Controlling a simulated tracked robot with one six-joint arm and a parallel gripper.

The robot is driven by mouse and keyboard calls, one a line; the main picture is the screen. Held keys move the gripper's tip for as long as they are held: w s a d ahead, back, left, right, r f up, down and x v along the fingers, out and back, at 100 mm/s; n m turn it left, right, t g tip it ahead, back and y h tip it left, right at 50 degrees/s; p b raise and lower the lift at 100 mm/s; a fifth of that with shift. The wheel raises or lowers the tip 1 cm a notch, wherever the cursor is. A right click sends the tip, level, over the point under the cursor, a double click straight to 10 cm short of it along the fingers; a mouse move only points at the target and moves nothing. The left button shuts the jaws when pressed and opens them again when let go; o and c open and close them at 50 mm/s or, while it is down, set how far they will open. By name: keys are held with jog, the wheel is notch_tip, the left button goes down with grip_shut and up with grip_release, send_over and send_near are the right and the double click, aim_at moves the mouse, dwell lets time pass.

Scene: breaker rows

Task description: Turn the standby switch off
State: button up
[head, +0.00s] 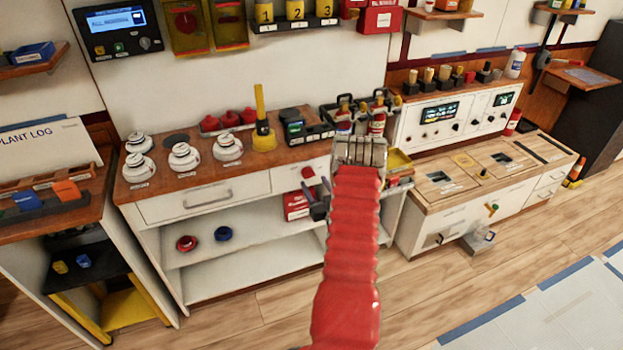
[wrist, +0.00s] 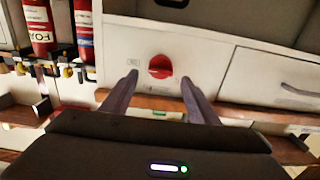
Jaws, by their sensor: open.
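A round red switch (wrist: 160,66) sits on a white cabinet front in the wrist view, with a raised grip across it. A small label beside it is too blurred to read, so I cannot tell if it says standby. It also shows in the head view as a red knob (head: 308,172) below the counter edge. My gripper (wrist: 159,80) is open, its two dark fingers on either side of the switch with gaps and nothing held. In the head view my gripper (head: 315,186) is just below the knob, partly behind my red arm.
The wooden counter (head: 165,190) above the cabinet holds white round devices (head: 183,157), red knobs and a yellow-handled tool (head: 262,120). Padlocks and red cylinders (wrist: 38,28) hang nearby. A red box (head: 297,205) stands on the shelf below my gripper. The wooden floor is open in front.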

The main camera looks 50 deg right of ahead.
aim_at(311, 177)
jog(key=shift+x, duration=2.2)
jog(key=shift+c, duration=0.6)
jog(key=c, duration=0.9)
